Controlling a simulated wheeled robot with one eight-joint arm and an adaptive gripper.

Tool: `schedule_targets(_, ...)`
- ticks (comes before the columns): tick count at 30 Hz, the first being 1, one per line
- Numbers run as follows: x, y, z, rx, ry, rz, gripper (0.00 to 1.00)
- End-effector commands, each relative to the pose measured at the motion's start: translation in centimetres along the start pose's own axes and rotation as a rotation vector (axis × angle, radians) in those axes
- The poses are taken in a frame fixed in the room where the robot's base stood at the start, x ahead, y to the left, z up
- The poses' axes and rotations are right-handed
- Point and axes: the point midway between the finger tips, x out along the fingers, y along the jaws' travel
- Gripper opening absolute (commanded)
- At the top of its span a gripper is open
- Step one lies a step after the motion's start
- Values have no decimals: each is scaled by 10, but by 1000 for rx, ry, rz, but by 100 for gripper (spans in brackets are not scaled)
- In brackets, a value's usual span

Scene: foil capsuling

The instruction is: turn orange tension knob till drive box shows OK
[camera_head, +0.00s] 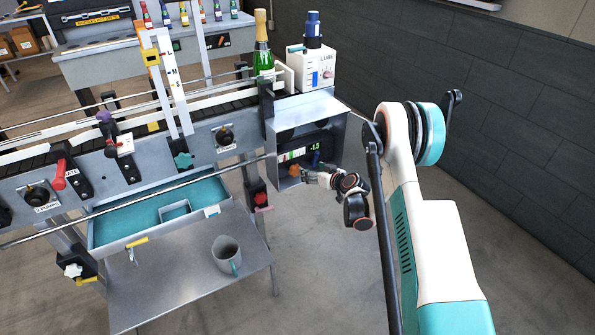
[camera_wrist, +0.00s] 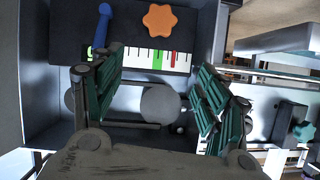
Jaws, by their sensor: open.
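The orange tension knob (camera_wrist: 160,18), lobed like a star, sits on the dark panel of the drive box (camera_head: 334,107) at the top of the wrist view. Beside it is a scale strip (camera_wrist: 140,56) with white, green and red parts. In the head view my gripper (camera_head: 311,177) is just right of the knob.
A blue lever (camera_wrist: 103,28) stands beside the knob on the panel, near one finger. Metal walls enclose the panel.

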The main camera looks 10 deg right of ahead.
Motion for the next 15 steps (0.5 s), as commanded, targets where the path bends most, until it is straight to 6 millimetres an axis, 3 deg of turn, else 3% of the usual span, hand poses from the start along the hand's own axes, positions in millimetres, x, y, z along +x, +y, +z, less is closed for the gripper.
schedule_targets(3, 8, 6, 22, -3, 19, 1, 68)
schedule_targets(6, 10, 7, 31, -5, 28, 1, 68)
schedule_targets(11, 18, 8, 36, -7, 31, 1, 68)
schedule_targets(15, 37, 8, 36, -7, 32, 0, 68)
